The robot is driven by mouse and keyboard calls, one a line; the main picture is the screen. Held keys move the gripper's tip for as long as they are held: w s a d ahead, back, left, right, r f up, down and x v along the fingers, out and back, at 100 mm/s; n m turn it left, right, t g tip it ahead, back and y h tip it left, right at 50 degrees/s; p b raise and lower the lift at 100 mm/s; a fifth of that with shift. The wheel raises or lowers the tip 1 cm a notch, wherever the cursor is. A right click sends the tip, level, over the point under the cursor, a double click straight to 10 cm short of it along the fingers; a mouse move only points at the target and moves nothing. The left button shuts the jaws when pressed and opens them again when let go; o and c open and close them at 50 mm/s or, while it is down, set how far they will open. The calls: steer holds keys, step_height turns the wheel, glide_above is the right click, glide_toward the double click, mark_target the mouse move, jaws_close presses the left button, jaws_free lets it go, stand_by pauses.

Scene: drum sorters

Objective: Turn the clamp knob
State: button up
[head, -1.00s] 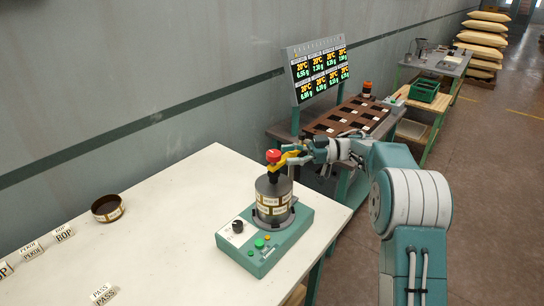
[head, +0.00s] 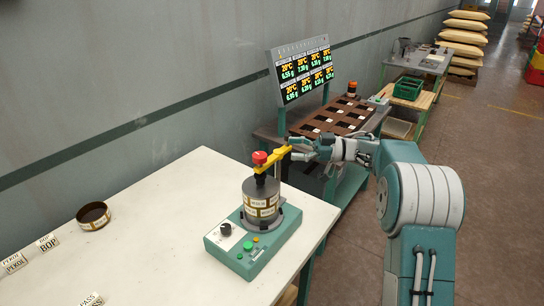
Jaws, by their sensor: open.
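The clamp knob is red (head: 260,158) and sits on top of a black stem above a metal drum (head: 261,199). A yellow clamp arm (head: 275,158) runs from under the knob toward the upper right. The drum stands upright on a teal machine base (head: 252,246) with a black dial (head: 226,230) and a green button (head: 248,246). My gripper (head: 292,149) is open, to the right of the knob and apart from it. Its fingertips are close to the yellow arm's far end; I cannot tell whether they touch.
The white table (head: 150,235) holds an open round tin (head: 93,215) and small label blocks (head: 46,243). Behind are a brown slotted tray (head: 332,118), a display board (head: 302,73) and a green crate (head: 408,88). The table's middle is clear.

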mark_target(266, 161)
steer(key=s+f+m+t+h, duration=0.2)
steer(key=s+m+t+h, duration=0.2)
steer(key=s+m+t, duration=0.55)
steer(key=shift+n+t, duration=0.75)
steer(key=shift+t, duration=0.1)
steer(key=x, duration=1.2)
steer(key=shift+w+d, duration=0.2)
steer(key=shift+w, duration=0.25)
